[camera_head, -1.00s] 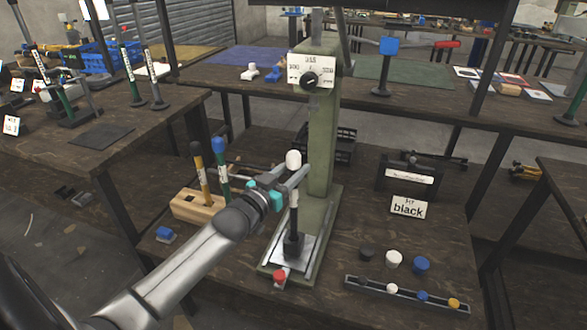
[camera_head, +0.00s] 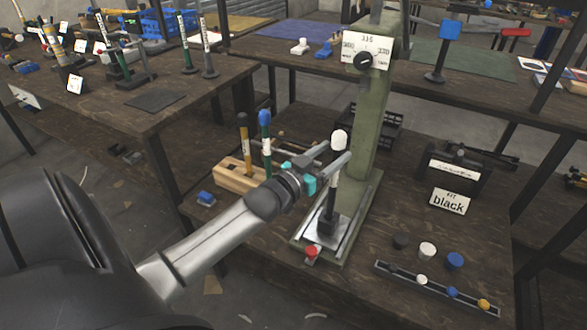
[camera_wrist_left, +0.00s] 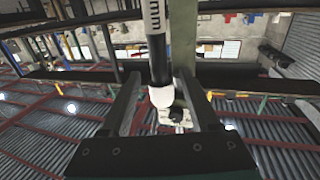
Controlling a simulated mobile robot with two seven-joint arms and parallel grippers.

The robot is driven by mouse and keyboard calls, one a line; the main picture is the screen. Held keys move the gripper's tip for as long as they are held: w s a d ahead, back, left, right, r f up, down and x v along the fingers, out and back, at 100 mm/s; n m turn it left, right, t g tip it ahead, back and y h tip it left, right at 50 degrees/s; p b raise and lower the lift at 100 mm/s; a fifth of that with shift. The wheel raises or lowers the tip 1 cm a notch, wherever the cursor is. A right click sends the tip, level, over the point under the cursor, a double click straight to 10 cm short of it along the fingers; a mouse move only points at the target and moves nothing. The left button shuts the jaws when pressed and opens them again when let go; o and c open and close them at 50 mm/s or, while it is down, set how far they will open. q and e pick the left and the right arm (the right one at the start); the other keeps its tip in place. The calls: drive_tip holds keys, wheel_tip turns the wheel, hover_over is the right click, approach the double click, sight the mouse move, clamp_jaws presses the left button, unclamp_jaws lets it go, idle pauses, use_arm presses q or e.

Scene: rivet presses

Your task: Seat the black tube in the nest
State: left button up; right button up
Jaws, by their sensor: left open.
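The black tube (camera_head: 331,196) stands upright on the press, with a white rounded top and a white marked band near the top. Its foot is at the black block of the nest (camera_head: 327,230), on a metal plate at the press base. Whether it is fully down in the nest cannot be told. My left gripper (camera_head: 335,153) is open, one finger on each side of the tube just below its white top. In the left wrist view, the tube (camera_wrist_left: 157,60) shows between the open fingers (camera_wrist_left: 159,84), with visible space beside it. My right gripper is not in view.
The green press column (camera_head: 366,120) rises behind the tube. A wooden block (camera_head: 236,178) with two upright tubes stands left. A red knob (camera_head: 311,251) is at the base front. A "black" sign (camera_head: 449,201), loose caps and a rail of caps (camera_head: 438,287) lie right.

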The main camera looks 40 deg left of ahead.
use_arm(q)
drive_tip(key=s+p, duration=0.3)
drive_tip(key=s, duration=0.9)
drive_tip(key=shift+s+a+p, duration=0.15)
drive_tip(key=shift+s+p, duration=0.15)
drive_tip(key=shift+s, duration=0.1)
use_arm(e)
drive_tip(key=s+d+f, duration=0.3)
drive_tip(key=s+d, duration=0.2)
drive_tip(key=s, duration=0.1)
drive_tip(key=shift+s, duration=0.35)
